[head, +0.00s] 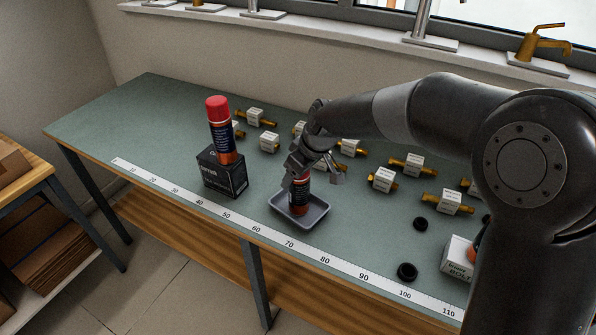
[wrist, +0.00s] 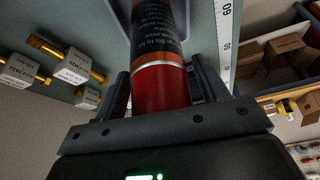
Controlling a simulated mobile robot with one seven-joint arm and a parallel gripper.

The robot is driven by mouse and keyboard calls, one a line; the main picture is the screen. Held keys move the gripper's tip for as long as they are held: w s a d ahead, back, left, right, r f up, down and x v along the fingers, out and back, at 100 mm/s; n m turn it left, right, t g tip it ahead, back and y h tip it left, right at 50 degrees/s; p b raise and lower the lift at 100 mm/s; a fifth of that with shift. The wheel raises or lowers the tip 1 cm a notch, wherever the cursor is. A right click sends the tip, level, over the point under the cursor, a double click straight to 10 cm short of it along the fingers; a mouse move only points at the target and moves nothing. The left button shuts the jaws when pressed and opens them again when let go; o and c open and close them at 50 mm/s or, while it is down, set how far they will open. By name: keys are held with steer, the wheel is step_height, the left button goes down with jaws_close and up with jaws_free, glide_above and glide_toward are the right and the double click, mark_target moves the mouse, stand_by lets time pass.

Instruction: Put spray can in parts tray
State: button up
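A red, black and orange spray can (head: 299,196) is upright inside the grey parts tray (head: 316,219). Its base is at or just above the tray floor; I cannot tell which. My gripper (head: 308,176) is over the tray, pointing down, and hides the can's top in the head view. A second spray can (head: 221,138), with a red cap, stands on a black box (head: 222,174) left of the tray.
Several brass fittings with white labels (head: 383,179) lie behind and right of the tray. Black caps (head: 407,271) and a white bolt box (head: 458,257) are at the right. A ruler strip (head: 325,260) runs along the front edge. The bench's left end is clear.

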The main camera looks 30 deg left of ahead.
steer(key=shift+o, duration=0.3)
steer(key=shift+r, duration=0.1)
steer(key=v, duration=1.2)
steer(key=shift+s+a+r, duration=0.1)
steer(key=s+d+r+m+t+h, duration=0.1)
steer(key=s+d+m, duration=0.25)
steer(key=d, duration=0.65)
steer(key=s+d+r+m+t+h, duration=0.1)
steer(key=s+d+m+t+h, duration=0.2)
steer(key=d, duration=0.8)
steer(key=s+d+r+m, duration=0.1)
steer(key=s+d+m, duration=0.3)
steer(key=d, duration=0.6)
steer(key=s+d+f+m, duration=0.2)
steer(key=s+d+m, duration=0.3)
steer(key=d, duration=0.3)
steer(key=shift+s+f+t+h, duration=0.3)
steer(key=shift+s+f+t, duration=0.1)
steer(key=shift+s, duration=0.4)
